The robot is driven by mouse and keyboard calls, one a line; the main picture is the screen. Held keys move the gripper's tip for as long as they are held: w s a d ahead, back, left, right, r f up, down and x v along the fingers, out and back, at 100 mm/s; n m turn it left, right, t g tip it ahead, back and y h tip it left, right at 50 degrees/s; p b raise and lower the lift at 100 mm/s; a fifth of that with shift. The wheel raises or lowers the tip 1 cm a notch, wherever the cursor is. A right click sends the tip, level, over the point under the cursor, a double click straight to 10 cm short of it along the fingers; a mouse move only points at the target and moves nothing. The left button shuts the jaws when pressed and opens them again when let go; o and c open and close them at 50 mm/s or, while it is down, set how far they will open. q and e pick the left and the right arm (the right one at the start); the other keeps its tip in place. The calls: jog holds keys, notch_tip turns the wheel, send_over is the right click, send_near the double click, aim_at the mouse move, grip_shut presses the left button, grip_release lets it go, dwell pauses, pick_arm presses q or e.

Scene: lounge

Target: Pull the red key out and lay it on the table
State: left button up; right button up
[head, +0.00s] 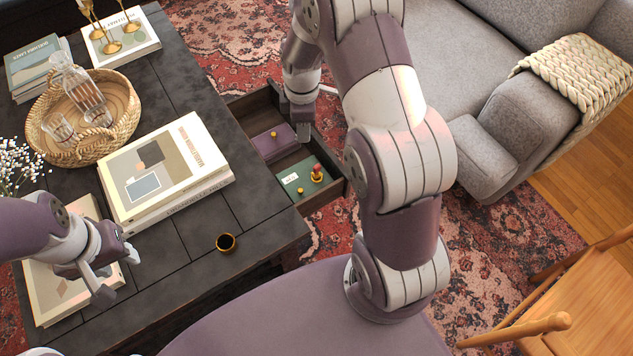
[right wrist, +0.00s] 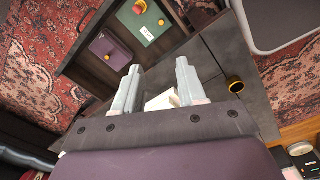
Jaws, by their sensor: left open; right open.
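The red key (head: 317,168) appears as a small upright red piece in a gold base on a green panel (head: 306,184) inside the open drawer (head: 335,180). It also shows at the top of the right wrist view (right wrist: 140,7). My right gripper (head: 301,131) is over the drawer's far part, beyond the key. Its jaws are open and empty in the right wrist view (right wrist: 158,68). The key's lower end is hidden.
A purple panel (head: 270,146) with a gold knob lies beside the green one in the drawer. The table holds stacked books (head: 165,170), a woven tray (head: 128,105) with glassware, and a small black-and-gold cup (head: 226,243). Bare table top surrounds the cup.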

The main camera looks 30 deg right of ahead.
aim_at(317, 166)
jog(key=w+d+f+n+b, duration=0.1)
jog(key=d+f+n+b, duration=0.1)
jog(key=f, duration=0.5)
jog(key=w+d+f+n+b, duration=0.1)
jog(key=d+f+n+b, duration=0.1)
jog(key=f, duration=0.5)
jog(key=w+d+f+n+b, duration=0.2)
jog(key=f+n+b, duration=0.1)
jog(key=f, duration=0.4)
jog(key=shift+w+d+f+n+b, duration=0.1)
jog(key=shift+f+n+b, duration=0.05)
jog(key=shift+n+b, duration=0.35)
jog(key=shift+f+b, duration=0.45)
jog(key=shift+b, duration=0.1)
notch_tip(317, 166, down, 7)
jog(key=b, duration=0.5)
jog(key=shift+f, duration=0.25)
pick_arm(q)
notch_tip(317, 166, down, 18)
jog(key=shift+d+f, duration=0.2)
jog(key=shift+s, duration=0.1)
